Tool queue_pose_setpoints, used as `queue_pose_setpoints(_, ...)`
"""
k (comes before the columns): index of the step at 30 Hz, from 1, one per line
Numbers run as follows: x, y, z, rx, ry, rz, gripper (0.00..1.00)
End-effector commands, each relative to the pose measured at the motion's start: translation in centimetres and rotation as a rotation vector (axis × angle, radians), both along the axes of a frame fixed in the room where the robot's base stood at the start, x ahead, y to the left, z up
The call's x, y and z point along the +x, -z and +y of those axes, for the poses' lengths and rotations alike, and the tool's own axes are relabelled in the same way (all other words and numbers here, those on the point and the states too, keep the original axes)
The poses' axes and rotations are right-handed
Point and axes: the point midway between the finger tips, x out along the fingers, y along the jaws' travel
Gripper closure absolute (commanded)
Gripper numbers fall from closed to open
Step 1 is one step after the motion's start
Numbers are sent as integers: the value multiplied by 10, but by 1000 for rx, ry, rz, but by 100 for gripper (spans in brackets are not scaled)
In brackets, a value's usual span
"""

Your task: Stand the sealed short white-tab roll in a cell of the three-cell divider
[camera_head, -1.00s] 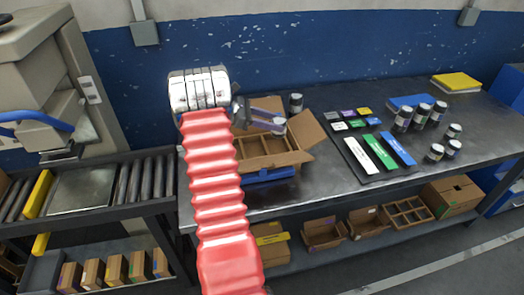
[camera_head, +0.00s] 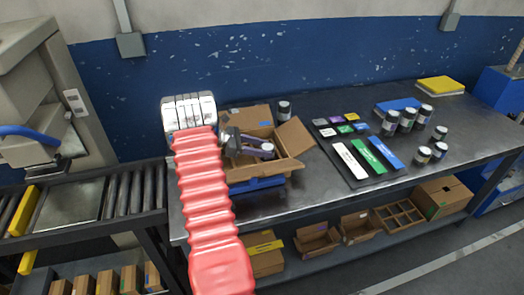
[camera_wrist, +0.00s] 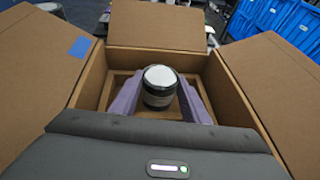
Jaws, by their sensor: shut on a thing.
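My gripper (camera_wrist: 160,92) has purple fingers shut on a short dark roll (camera_wrist: 159,88) with a pale round top. In the wrist view the roll looks upright between the fingers, over the inside of the open cardboard box (camera_wrist: 55,75). The divider (camera_wrist: 119,78) shows as light brown strips around the fingers. The roll hides part of it, and I cannot tell which cell is under the roll or whether it touches the bottom. In the head view my gripper (camera_head: 250,146) and the roll (camera_head: 267,150) are low over the box (camera_head: 293,138).
The box flaps stand open, and a blue base (camera_head: 262,184) is under it. Another roll (camera_head: 284,108) stands behind the box. A dark tray (camera_head: 357,158) with coloured strips lies to the right, with several jars (camera_head: 407,119) beyond. A roller conveyor (camera_head: 135,188) is at left.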

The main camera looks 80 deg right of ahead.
Motion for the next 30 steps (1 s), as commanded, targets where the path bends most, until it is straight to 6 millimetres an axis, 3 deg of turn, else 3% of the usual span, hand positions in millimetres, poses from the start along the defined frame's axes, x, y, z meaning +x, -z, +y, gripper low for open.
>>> queue_pose_setpoints(14,0,10,0,0,-1,0,84)
queue_pose_setpoints(15,0,10,0,0,-1,-1,55)
queue_pose_setpoints(22,1,10,0,0,-1,-1,39)
queue_pose_setpoints(30,1,9,0,-1,-1,-2,39)
